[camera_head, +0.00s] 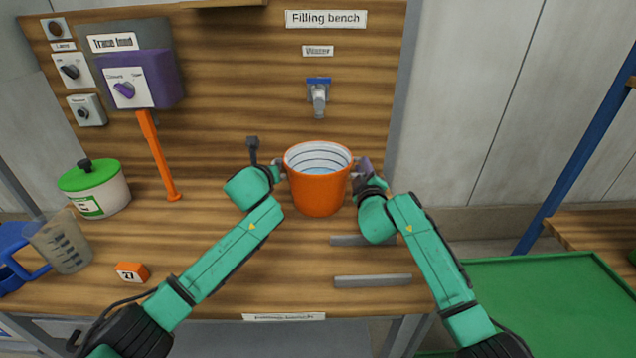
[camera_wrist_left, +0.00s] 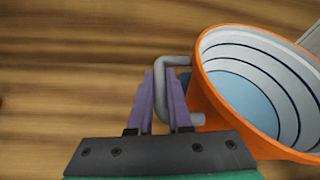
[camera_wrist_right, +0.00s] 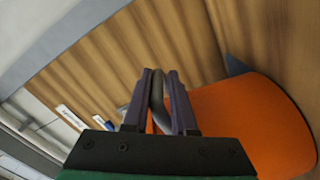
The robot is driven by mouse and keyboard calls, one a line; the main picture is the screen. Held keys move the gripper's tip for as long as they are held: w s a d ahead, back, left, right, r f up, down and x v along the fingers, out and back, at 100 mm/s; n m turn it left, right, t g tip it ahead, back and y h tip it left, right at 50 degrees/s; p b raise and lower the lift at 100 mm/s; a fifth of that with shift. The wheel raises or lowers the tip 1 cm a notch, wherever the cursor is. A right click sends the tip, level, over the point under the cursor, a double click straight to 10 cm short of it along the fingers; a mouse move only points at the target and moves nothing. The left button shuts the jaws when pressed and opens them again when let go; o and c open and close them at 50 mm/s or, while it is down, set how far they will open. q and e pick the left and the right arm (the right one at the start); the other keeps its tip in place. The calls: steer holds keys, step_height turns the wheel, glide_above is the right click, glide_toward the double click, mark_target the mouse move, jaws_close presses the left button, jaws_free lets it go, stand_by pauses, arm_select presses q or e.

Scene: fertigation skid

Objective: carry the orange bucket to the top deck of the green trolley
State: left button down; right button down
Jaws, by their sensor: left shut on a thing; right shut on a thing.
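The orange bucket (camera_head: 319,192) is upright at the filling bench, below and in front of the tap, with water inside. I cannot tell whether its base touches the bench. My left gripper (camera_head: 277,172) is shut on the grey handle at its left side; the fingers and handle (camera_wrist_left: 180,62) show in the left wrist view. My right gripper (camera_head: 362,170) is shut on the opposite handle, and its fingers (camera_wrist_right: 160,75) straddle it in the right wrist view. The green trolley (camera_head: 540,290) is at lower right, its visible deck empty, its lower parts out of view.
The tap (camera_head: 319,97) is on the back panel. Two grey bars (camera_head: 372,281) lie on the bench in front of the bucket. A green-lidded pot (camera_head: 93,190), a measuring jug (camera_head: 62,243) and an orange numbered block (camera_head: 132,272) stand left. A blue post (camera_head: 575,150) rises behind the trolley.

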arm_select(q)
steer(key=shift+a+f, duration=0.1)
steer(key=shift+a, duration=0.05)
arm_select(e)
steer(key=shift+d, duration=0.1)
